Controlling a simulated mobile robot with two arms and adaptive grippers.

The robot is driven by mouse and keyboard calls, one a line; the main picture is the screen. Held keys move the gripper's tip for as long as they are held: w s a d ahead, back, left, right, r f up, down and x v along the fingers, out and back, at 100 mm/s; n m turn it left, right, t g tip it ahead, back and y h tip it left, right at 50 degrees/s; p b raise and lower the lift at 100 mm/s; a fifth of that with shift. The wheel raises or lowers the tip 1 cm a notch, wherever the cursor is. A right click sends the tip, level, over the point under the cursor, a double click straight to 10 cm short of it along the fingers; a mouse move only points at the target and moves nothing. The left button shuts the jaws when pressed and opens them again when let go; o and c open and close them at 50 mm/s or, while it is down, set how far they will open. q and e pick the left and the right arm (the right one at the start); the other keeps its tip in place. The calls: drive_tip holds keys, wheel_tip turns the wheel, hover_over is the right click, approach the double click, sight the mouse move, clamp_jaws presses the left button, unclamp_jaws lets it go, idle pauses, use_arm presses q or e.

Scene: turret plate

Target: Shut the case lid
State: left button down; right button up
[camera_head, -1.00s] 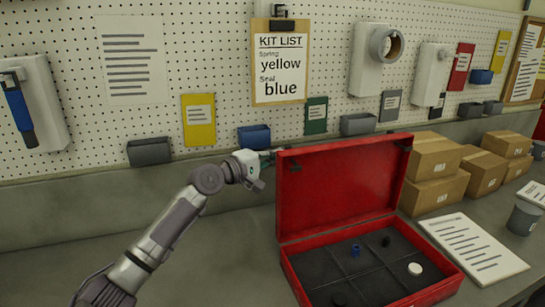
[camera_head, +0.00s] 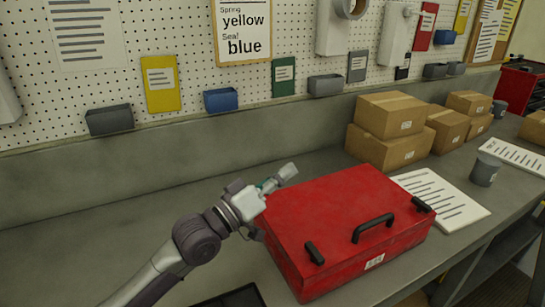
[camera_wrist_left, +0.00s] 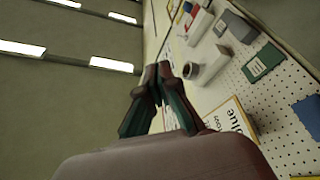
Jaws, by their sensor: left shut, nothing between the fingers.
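The red case (camera_head: 345,228) sits on the grey bench, and its lid (camera_head: 335,205) is down over the box. The lid's black handle (camera_head: 373,227) and two black latches face the front edge. The inside of the case is hidden. My left gripper (camera_head: 283,177) is at the case's back left corner, just above or beside the lid; I cannot tell whether it touches. Its fingers (camera_wrist_left: 162,72) are together and empty in the left wrist view, pointing toward the wall and ceiling. My right gripper is not in view.
Cardboard boxes (camera_head: 392,115) stand behind the case to the right. A printed sheet (camera_head: 440,199) and a grey cup (camera_head: 485,170) lie right of it. A dark tray (camera_head: 232,298) is at the bottom edge.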

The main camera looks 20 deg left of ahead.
use_arm(q)
drive_tip(key=s+d+f+m+h+b, duration=0.1)
drive_tip(key=s+d+f+m+b, duration=0.2)
drive_tip(key=f+m, duration=0.1)
drive_tip(key=shift+s+d+f+g+h+b, duration=0.2)
drive_tip(key=shift+d+f+g+h+b, duration=0.1)
drive_tip(key=shift+f+h, duration=0.15)
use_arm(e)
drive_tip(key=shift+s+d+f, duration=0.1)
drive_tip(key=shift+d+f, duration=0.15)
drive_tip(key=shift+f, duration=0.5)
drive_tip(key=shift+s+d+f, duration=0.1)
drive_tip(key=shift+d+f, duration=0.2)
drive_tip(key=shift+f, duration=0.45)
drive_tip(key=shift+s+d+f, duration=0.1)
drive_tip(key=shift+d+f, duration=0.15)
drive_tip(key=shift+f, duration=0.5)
use_arm(q)
drive_tip(key=shift+r, duration=0.1)
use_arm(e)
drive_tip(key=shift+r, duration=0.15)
